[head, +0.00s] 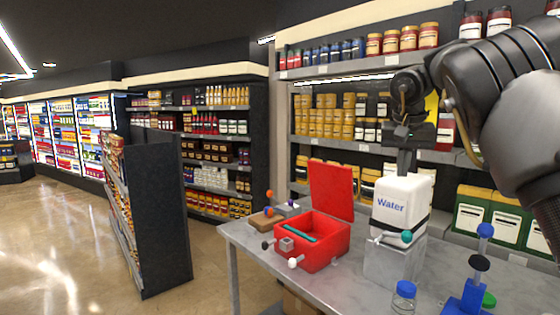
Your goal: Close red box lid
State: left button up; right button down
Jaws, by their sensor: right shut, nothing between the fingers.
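A red box (324,254) stands on the grey table. Its red lid (331,189) is open, standing upright and tilted slightly back at the far side. My right gripper (402,168) comes in from the upper right and points down. It is shut and empty, just above or behind the white water container, to the right of the lid and apart from it. Its fingertips are partly hard to make out. My left gripper is not in view.
The white water container (401,204) stands on a grey block right of the box. A clear bottle with a blue cap (404,295) and a blue stand (467,299) are at the front right. A wooden block (266,220) lies left of the box. Stocked shelves stand behind.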

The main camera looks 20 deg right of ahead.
aim_at(331, 186)
jog(key=u, duration=0.55)
jog(key=i, duration=2.1)
jog(key=z, duration=1.15)
jog(key=i, duration=0.5)
jog(key=z, duration=0.3)
